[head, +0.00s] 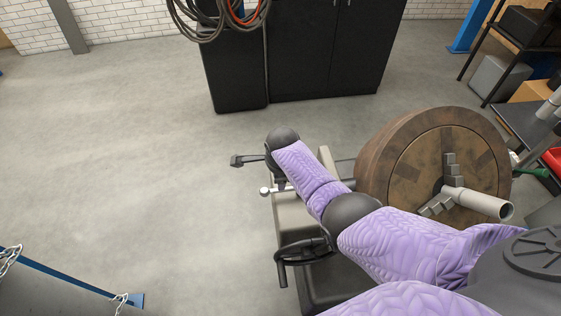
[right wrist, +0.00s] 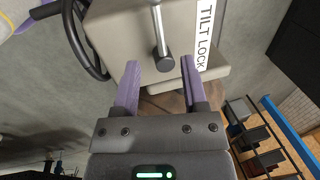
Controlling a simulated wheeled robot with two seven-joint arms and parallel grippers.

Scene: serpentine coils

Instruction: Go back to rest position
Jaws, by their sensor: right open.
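My right arm reaches in from the lower right of the head view in a purple quilted sleeve, across the machine. My right gripper (right wrist: 159,66) is open in the right wrist view, with two purple fingers apart. A metal lever with a black knob (right wrist: 165,63) shows between the fingertips; I see no finger closed on it, and I cannot tell the gap in depth. The lever is in front of a beige housing (right wrist: 205,75) with a TILT LOCK label (right wrist: 205,35). In the head view I cannot make out the right fingertips. My left gripper is not in view.
The machine carries a large brown disc (head: 390,150) with a grey pipe (head: 478,203). A black handwheel (head: 305,250) is at its near side; it shows in the right wrist view (right wrist: 75,42). A black cabinet (head: 330,50) stands behind.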

